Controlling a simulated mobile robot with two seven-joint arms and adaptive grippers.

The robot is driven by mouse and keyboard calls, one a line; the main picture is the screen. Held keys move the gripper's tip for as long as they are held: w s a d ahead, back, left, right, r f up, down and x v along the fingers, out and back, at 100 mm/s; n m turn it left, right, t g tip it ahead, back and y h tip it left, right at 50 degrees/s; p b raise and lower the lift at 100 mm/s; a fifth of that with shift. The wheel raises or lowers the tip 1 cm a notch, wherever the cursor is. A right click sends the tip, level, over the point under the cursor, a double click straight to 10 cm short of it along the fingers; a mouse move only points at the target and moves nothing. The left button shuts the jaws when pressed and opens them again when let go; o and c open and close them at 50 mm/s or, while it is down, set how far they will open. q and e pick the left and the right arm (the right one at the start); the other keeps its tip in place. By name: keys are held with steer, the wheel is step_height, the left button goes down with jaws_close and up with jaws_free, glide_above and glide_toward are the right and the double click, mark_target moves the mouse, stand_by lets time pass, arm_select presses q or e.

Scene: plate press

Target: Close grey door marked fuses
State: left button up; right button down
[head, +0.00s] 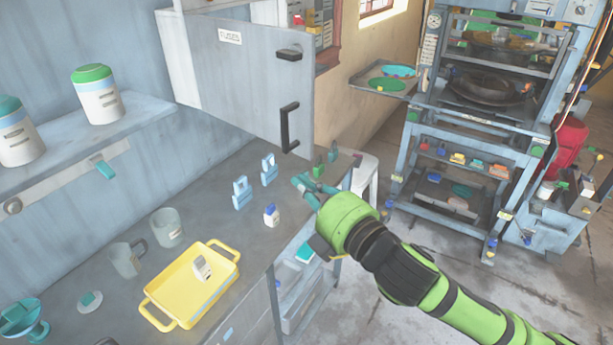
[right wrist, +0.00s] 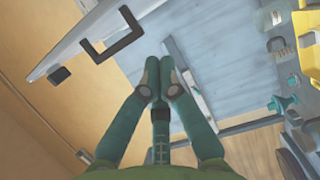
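The grey door (head: 245,85) stands open at the top centre of the head view, swung out from its cabinet. It bears a small white label (head: 229,36), too small to read, a black bar handle (head: 289,127) and a black latch (head: 289,54). My right gripper (head: 304,184) is below the handle, above the bench's right end, apart from the door. In the right wrist view its green fingers (right wrist: 159,68) meet at the tips with nothing between them. The handle (right wrist: 113,37) shows at upper left there, ahead of the fingers. My left gripper is not in view.
The grey bench (head: 205,200) carries blue blocks (head: 241,192), a small white bottle (head: 271,215), cups and a yellow tray (head: 160,320). A shelf (head: 75,140) with jars is at left. A rack (head: 480,120) stands at right; open floor lies before it.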

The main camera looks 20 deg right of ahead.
steer(key=w+d+p, duration=0.2)
steer(key=w, duration=0.3)
steer(key=shift+w, duration=0.4)
steer(key=shift+r, duration=0.1)
steer(key=shift+d, duration=0.2)
